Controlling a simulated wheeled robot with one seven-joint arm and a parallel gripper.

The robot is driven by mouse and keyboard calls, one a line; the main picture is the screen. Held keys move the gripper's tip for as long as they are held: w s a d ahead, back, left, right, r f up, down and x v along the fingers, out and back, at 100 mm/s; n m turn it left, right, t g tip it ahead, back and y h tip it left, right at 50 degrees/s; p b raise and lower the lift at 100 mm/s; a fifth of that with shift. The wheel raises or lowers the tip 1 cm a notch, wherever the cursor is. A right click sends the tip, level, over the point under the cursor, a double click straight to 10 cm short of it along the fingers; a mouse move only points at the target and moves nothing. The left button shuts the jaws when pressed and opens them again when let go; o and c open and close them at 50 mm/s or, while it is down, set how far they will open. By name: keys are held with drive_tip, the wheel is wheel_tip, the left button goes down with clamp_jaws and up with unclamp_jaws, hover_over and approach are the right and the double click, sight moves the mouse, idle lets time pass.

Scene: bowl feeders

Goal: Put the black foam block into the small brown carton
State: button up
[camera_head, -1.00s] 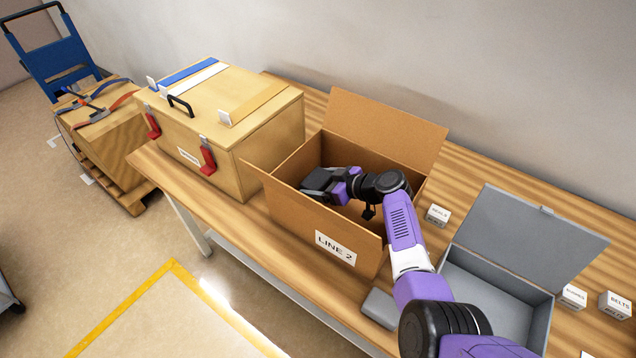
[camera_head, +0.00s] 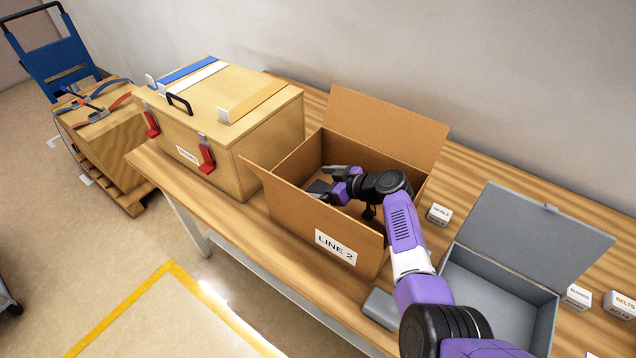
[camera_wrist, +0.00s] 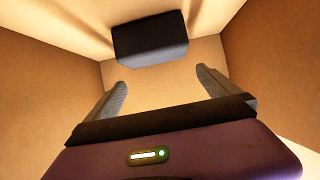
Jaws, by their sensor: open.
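The brown carton (camera_head: 285,205), labelled LINE 2, stands open on the table with its flap up at the back. My gripper (camera_wrist: 161,78) is inside it, open, with a finger on each side and nothing between them. The black foam block (camera_wrist: 150,40) lies inside the carton, beyond my fingertips and apart from them in the wrist view. In the head view the dark block (camera_head: 318,187) shows just left of my gripper (camera_head: 328,180), partly hidden by the carton's front wall.
A wooden crate (camera_head: 240,150) with red latches stands close to the carton's left. An open grey box (camera_head: 490,290) is to the right, with small labelled boxes (camera_head: 438,214) near it. A grey block (camera_head: 381,308) lies at the table's front edge.

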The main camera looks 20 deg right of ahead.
drive_tip(key=shift+s+f, duration=0.2)
drive_tip(key=shift+f, duration=0.1)
drive_tip(key=shift+r+p, duration=0.55)
drive_tip(key=shift+p, duration=0.35)
drive_tip(key=shift+d+r, duration=0.1)
drive_tip(key=shift+r, duration=0.05)
drive_tip(key=v, duration=0.7)
drive_tip(key=shift+r+b, duration=0.2)
drive_tip(key=shift+b, duration=0.1)
drive_tip(key=shift+r, duration=0.1)
